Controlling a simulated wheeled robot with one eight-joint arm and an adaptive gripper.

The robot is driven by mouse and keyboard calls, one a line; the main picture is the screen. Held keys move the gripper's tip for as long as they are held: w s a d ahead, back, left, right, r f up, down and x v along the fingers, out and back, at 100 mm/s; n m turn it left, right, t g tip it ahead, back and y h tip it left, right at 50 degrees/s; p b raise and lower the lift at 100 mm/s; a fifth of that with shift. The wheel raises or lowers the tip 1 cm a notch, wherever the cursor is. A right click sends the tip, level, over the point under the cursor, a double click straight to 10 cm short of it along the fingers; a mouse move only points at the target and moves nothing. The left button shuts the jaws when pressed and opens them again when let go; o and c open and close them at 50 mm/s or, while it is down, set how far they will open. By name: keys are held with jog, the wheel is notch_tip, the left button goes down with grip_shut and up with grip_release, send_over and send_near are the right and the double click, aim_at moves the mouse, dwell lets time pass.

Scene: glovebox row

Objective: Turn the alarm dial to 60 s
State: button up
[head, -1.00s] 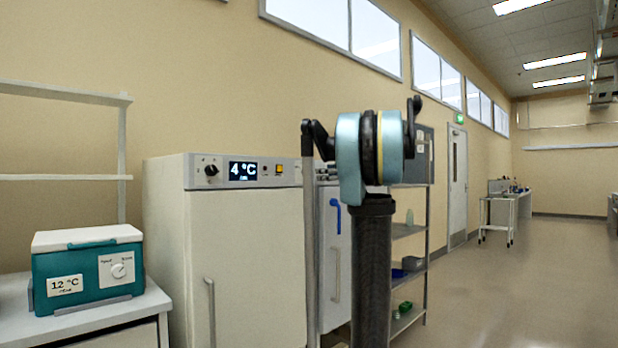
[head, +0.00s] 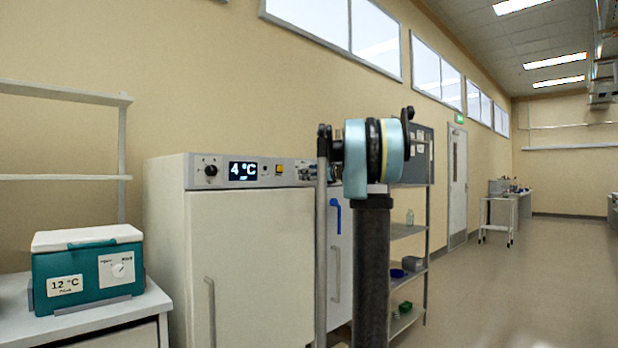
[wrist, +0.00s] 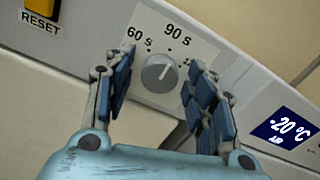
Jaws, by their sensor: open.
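The alarm dial (wrist: 160,73) is a round grey knob on a white label plate in the wrist view. The plate reads 60 s at the upper left and 90 s at the top; a third mark on the right is partly hidden by a finger. The knob's pale pointer line seems to tilt up and right, toward the 90 s side. My gripper (wrist: 160,88) is open, with one blue-padded finger on each side of the dial. I cannot tell whether either finger touches it. In the head view my arm blocks most of this area.
A yellow RESET button (wrist: 42,6) lies left of the dial, and a -20 °C display (wrist: 283,128) lies right. In the head view, a cabinet with a 4 °C display (head: 243,171) stands on the left, beside a teal cooler box (head: 88,279). Open floor (head: 510,285) lies right.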

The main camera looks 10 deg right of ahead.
jog(key=shift+c, duration=0.6)
jog(key=c, duration=1)
jog(key=shift+o, duration=0.2)
jog(key=n, duration=1.2)
jog(key=shift+f, duration=0.1)
jog(key=o, duration=1.1)
